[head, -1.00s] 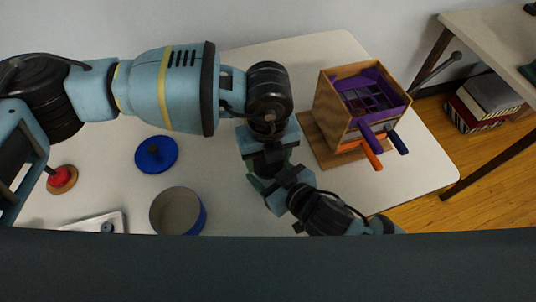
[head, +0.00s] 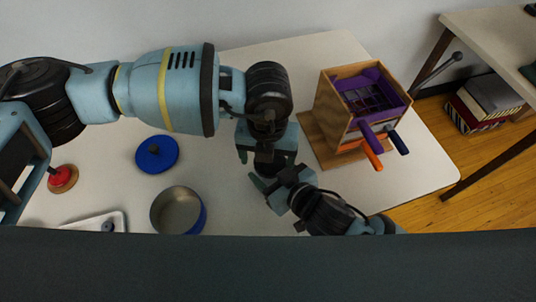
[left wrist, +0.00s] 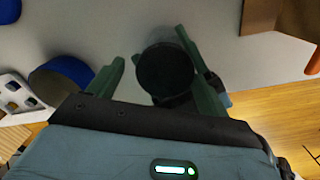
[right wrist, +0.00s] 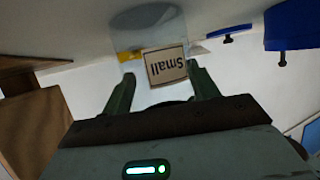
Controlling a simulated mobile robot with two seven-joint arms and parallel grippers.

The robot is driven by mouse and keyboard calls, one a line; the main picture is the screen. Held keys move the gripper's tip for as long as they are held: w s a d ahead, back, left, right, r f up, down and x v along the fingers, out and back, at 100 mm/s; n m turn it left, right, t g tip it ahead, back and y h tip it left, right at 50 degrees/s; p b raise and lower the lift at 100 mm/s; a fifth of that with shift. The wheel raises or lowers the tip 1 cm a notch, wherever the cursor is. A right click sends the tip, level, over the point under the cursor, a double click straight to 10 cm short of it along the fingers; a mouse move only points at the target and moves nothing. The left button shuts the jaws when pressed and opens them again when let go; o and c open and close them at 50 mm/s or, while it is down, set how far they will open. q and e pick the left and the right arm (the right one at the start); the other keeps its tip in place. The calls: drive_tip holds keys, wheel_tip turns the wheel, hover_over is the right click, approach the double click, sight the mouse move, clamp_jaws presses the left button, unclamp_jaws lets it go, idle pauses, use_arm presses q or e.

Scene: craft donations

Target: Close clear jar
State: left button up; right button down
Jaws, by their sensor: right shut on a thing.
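The clear jar (right wrist: 138,56) with a tan "Small" label (right wrist: 166,66) is between the fingers of my right gripper (right wrist: 164,82) in the right wrist view, which appears upside down. My right gripper is shut on it. A round black lid (left wrist: 165,70) shows from above in the left wrist view, over the jar's place. Whether it is fully seated cannot be told. My left gripper (left wrist: 160,82) is open, its fingers on either side of the lid with a gap on the left. In the head view my left gripper (head: 267,155) hangs just above my right gripper (head: 268,185).
A blue pot (head: 178,210) and blue lid (head: 157,154) are on the white table (head: 225,200) to the left. A white tray (head: 95,222) and red-knobbed thing (head: 63,178) are farther left. A wooden box (head: 332,105) with purple and orange handles stands on the right.

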use_arm(q)
drive_tip(key=shift+s+d, duration=0.1)
drive_tip(key=shift+d, duration=0.2)
drive_tip(key=shift+r, duration=0.2)
drive_tip(key=shift+a+r, duration=0.1)
drive_tip(key=shift+r, duration=2)
drive_tip(key=shift+c, duration=0.4)
drive_tip(key=n, duration=0.1)
drive_tip(key=r+n, duration=0.1)
drive_tip(key=n, duration=0.2)
drive_tip(key=shift+r, duration=0.25)
drive_tip(key=n, duration=0.2)
drive_tip(key=r+n, duration=0.1)
drive_tip(key=n, duration=0.1)
drive_tip(key=r+n, duration=0.1)
drive_tip(key=shift+n, duration=0.4)
